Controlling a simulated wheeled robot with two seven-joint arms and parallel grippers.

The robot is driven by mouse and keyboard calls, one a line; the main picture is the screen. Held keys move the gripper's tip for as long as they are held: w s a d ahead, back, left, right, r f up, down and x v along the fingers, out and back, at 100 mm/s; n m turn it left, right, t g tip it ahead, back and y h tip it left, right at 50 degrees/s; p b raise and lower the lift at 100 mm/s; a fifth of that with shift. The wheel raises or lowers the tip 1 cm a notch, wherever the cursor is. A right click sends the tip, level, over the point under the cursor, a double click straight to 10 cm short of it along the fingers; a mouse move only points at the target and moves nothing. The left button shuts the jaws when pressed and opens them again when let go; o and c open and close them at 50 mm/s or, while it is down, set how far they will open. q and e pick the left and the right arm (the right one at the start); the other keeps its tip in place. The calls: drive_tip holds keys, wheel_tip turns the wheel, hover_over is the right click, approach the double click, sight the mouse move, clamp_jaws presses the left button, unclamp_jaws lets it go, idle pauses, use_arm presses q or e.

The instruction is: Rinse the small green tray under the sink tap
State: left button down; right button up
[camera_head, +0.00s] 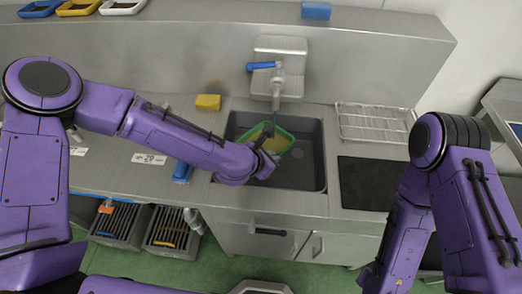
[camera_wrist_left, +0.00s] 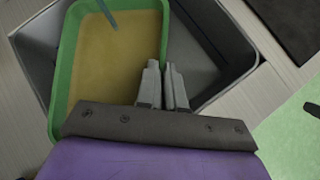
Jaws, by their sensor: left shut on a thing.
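The small green tray (camera_head: 287,136) is in the sink (camera_head: 314,160), under the tap (camera_head: 277,88). Its green rim shows in the left wrist view (camera_wrist_left: 59,70), and its inside is yellowish-brown. A thin blue-grey streak (camera_wrist_left: 107,13) reaches down over the tray there; I cannot tell if it is water. My left gripper (camera_head: 268,160) is over the sink, shut on the tray's near right wall; its fingers show in the left wrist view (camera_wrist_left: 163,84). My left arm hides part of the tray. My right arm is at the right, its gripper out of the picture.
A yellow sponge-like block (camera_head: 208,102) lies on the counter left of the sink. A wire rack (camera_head: 375,122) and a black mat (camera_head: 367,183) are at the right. A blue item (camera_head: 182,171) lies near the left arm. Several coloured trays (camera_head: 80,7) stand on the upper ledge.

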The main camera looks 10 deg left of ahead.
use_arm(q)
drive_tip(key=shift+d, duration=0.4)
drive_tip(key=shift+a, duration=0.65)
drive_tip(key=shift+d, duration=0.15)
drive_tip(key=shift+d, duration=0.5)
drive_tip(key=shift+a, duration=0.15)
drive_tip(key=shift+a, duration=0.5)
